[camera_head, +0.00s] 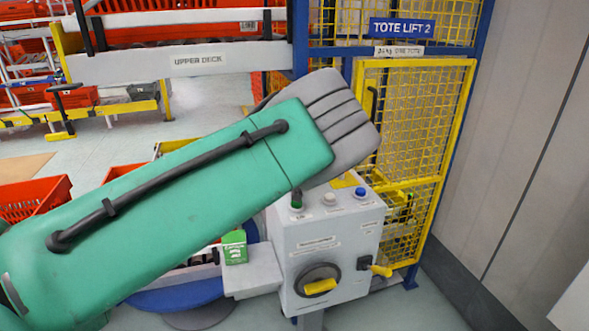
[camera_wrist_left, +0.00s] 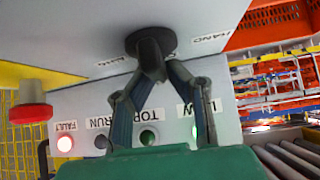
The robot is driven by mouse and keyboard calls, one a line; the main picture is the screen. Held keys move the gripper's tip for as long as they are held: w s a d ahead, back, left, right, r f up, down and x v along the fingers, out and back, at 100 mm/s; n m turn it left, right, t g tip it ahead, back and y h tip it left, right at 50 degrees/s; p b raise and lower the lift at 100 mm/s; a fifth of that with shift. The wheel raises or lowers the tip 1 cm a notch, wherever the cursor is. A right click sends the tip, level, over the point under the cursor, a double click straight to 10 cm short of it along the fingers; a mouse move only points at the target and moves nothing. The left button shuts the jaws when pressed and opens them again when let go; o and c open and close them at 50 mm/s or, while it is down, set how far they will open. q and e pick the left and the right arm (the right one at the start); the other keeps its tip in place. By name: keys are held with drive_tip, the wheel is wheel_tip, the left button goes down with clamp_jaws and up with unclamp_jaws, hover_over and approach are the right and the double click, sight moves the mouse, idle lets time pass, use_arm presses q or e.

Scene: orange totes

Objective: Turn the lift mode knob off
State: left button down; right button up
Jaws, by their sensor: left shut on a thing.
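In the left wrist view my left gripper (camera_wrist_left: 153,68) has its fingers brought together on a round black knob (camera_wrist_left: 150,38) on a pale panel. In the head view my green left arm reaches in from the left and hides the gripper and this knob. My right gripper is in neither view.
A control box (camera_head: 335,240) has buttons on top and a yellow-handled rotary switch (camera_head: 320,286) in front. A yellow mesh cage (camera_head: 418,120) and orange totes (camera_head: 38,198) stand around. A red button (camera_wrist_left: 31,113) and several labelled lights show in the left wrist view.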

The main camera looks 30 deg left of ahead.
use_arm(q)
drive_tip(key=shift+s+d+f+n+p, duration=0.15)
drive_tip(key=shift+f+n+p, duration=0.1)
drive_tip(key=shift+n+p, duration=0.15)
drive_tip(key=shift+f+g, duration=0.1)
drive_tip(key=shift+g, duration=0.3)
drive_tip(key=c, duration=1.6)
unclamp_jaws()
drive_tip(key=shift+o, duration=0.2)
drive_tip(key=shift+r, duration=0.3)
drive_tip(key=shift+d+v, duration=0.25)
drive_tip(key=shift+v, duration=3.15)
drive_tip(key=shift+f, duration=0.15)
